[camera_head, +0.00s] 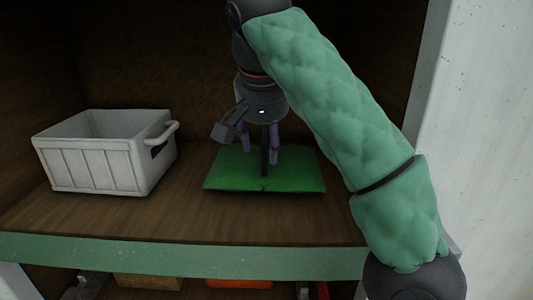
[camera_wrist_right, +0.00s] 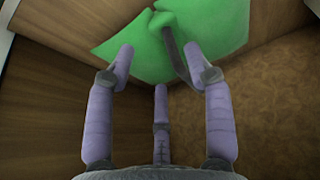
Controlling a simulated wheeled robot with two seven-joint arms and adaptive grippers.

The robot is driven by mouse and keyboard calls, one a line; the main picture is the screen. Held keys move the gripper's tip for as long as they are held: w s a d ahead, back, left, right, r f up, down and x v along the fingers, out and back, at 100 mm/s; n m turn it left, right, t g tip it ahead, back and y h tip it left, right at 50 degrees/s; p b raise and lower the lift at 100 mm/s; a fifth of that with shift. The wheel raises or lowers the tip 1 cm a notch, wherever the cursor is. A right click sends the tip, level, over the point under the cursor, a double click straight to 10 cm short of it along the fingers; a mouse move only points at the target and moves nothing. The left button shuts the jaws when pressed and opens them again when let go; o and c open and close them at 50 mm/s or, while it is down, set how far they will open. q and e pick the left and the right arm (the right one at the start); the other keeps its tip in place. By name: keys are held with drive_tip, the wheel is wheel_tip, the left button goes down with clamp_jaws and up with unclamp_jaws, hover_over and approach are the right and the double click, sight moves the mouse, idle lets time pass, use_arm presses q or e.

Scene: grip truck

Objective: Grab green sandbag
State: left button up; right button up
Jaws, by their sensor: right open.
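The green sandbag (camera_head: 300,174) lies flat on the wooden shelf, right of the white crate. My right gripper (camera_head: 262,160) points down over the middle of the sandbag, with its purple fingers spread. In the right wrist view the sandbag (camera_wrist_right: 218,30) lies beyond the fingertips of the open gripper (camera_wrist_right: 155,70). A strap or handle (camera_wrist_right: 174,52) stands up from the bag between the fingers. I cannot tell whether any finger touches the bag. My left gripper is not in view.
A white crate (camera_head: 95,165) with a handle stands on the shelf at the left. The shelf (camera_head: 190,215) has a green front edge (camera_head: 180,256). A pale wall (camera_head: 475,130) bounds the right side. An orange object (camera_head: 238,283) shows below the shelf.

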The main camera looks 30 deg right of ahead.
sight(268, 133)
drive_tip(key=w+d, duration=0.1)
drive_tip(key=w, duration=0.1)
drive_tip(key=w+d+p, duration=0.1)
drive_tip(key=w, duration=0.1)
drive_tip(key=w+d, duration=0.2)
drive_tip(key=shift+w+r+p, duration=0.15)
drive_tip(key=shift+r+p, duration=0.2)
drive_tip(key=shift+w+d+p, duration=0.45)
drive_tip(key=shift+w+p, duration=0.05)
drive_tip(key=shift+w+d, duration=0.35)
drive_tip(key=shift+w, duration=0.2)
drive_tip(key=shift+w+d+f+p, duration=0.15)
drive_tip(key=shift+w+p, duration=0.1)
drive_tip(key=shift+p, duration=0.05)
drive_tip(key=shift+w+f, duration=0.15)
drive_tip(key=shift+f, duration=0.25)
drive_tip(key=shift+d+f, duration=0.2)
drive_tip(key=shift+f, duration=0.45)
drive_tip(key=shift+x, duration=0.95)
drive_tip(key=shift+w+f, duration=0.3)
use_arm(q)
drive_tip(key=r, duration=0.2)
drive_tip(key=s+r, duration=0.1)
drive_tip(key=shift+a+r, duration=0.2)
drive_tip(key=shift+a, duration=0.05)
use_arm(e)
drive_tip(key=shift+s, duration=0.1)
drive_tip(key=shift+f, duration=0.25)
